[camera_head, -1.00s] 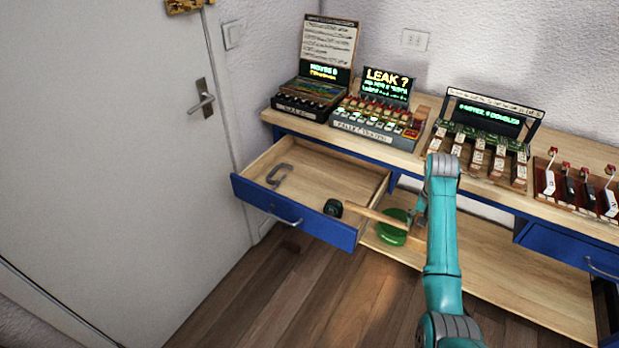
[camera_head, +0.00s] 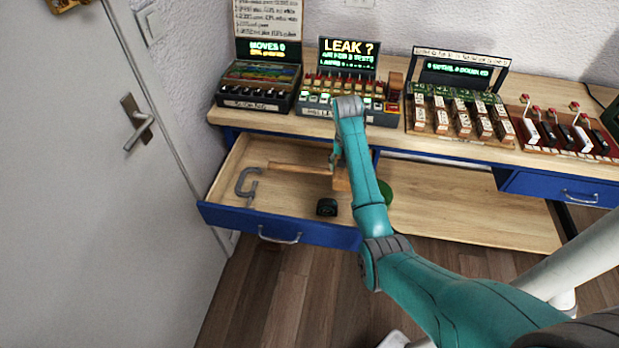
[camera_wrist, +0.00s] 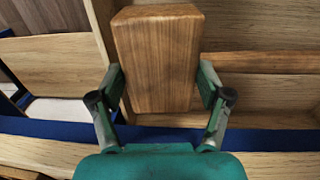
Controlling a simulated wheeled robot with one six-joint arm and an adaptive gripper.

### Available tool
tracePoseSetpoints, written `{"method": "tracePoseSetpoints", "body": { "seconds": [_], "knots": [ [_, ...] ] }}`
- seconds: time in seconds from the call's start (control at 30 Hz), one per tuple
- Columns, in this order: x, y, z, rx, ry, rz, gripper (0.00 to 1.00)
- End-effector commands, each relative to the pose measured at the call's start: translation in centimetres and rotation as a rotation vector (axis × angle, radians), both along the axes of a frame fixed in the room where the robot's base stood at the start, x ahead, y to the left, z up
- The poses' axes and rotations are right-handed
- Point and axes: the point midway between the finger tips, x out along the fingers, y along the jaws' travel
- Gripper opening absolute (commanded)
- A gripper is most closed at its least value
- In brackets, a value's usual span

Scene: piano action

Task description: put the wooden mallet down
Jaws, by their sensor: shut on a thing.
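The wooden mallet (camera_head: 300,168) is over the open blue drawer (camera_head: 280,230), its handle pointing left and its block head (camera_head: 341,181) near the drawer's right side. My gripper (camera_head: 337,166) is shut on the mallet's head, mostly hidden behind my arm in the head view. In the wrist view the wooden block head (camera_wrist: 157,50) sits between the two fingers of my gripper (camera_wrist: 161,88). I cannot tell whether the mallet touches the drawer floor.
A grey C-shaped clamp (camera_head: 247,184) lies at the drawer's left, near the handle's end. A black round item (camera_head: 327,207) lies near the drawer front. A green bowl (camera_head: 386,190) stands on the lower shelf at right. Several key devices (camera_head: 458,110) line the tabletop.

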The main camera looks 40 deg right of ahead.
Motion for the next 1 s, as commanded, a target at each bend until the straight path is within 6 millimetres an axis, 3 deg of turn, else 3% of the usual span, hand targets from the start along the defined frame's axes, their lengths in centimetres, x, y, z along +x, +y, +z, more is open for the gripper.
{"method": "tracePoseSetpoints", "body": {
  "seconds": [0.2,0.47,0.7,1.0],
  "knots": [
    [-0.1,0.0,-3.7,0.002,0.003,0.000,0.21],
    [0.0,0.0,-5.5,0.001,0.001,0.000,0.21],
    [0.0,0.0,-8.3,0.002,0.001,0.001,0.21],
    [0.0,0.0,-8.6,0.000,0.000,0.000,0.21]
  ]
}}
